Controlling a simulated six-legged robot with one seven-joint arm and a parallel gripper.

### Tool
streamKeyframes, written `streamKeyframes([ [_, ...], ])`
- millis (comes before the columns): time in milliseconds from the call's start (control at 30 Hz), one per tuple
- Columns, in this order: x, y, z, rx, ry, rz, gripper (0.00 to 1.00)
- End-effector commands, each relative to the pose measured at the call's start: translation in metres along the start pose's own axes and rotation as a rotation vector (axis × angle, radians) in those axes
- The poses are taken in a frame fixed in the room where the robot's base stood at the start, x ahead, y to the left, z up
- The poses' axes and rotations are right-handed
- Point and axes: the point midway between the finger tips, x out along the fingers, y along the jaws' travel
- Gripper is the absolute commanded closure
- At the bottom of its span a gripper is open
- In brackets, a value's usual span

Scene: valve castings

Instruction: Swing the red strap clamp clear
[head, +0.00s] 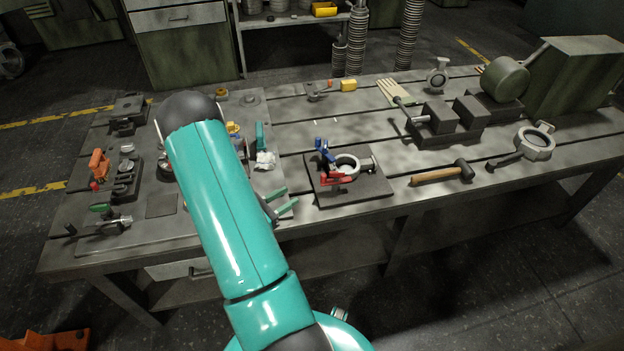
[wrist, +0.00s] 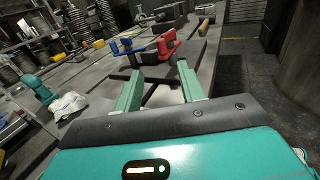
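The red strap clamp (head: 337,179) lies across the near side of a grey ring-shaped valve casting (head: 347,164) on a dark square plate (head: 352,193). In the wrist view the red clamp (wrist: 165,48) is ahead of my gripper, just beyond the fingertips. A blue clamp (head: 323,149) stands at the casting's far left; it also shows in the wrist view (wrist: 127,47). My gripper (head: 279,203) has two green fingers, apart and empty, left of the plate. In the wrist view my gripper (wrist: 159,73) points toward the red clamp without visible contact.
A wooden-handled hammer (head: 442,174) lies right of the plate. A white rag (head: 265,160) and a teal upright piece (head: 260,137) are behind my gripper. A vise (head: 440,122) and another casting (head: 536,142) sit further right. The bench front edge is close.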

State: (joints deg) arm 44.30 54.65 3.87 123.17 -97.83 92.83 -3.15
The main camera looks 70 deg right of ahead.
Motion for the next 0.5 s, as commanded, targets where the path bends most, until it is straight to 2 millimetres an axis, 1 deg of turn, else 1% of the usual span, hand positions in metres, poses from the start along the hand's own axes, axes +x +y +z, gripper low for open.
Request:
streamKeyframes([
  [33, 0.011, -0.002, 0.0, 0.0, -0.001, -0.008, 0.6],
  [100, 0.025, -0.002, 0.0, 0.001, -0.001, -0.01, 0.6],
  [400, 0.083, -0.001, 0.0, 0.001, 0.0, -0.009, 0.6],
  [500, 0.098, 0.0, 0.0, 0.001, 0.001, -0.006, 0.6],
])
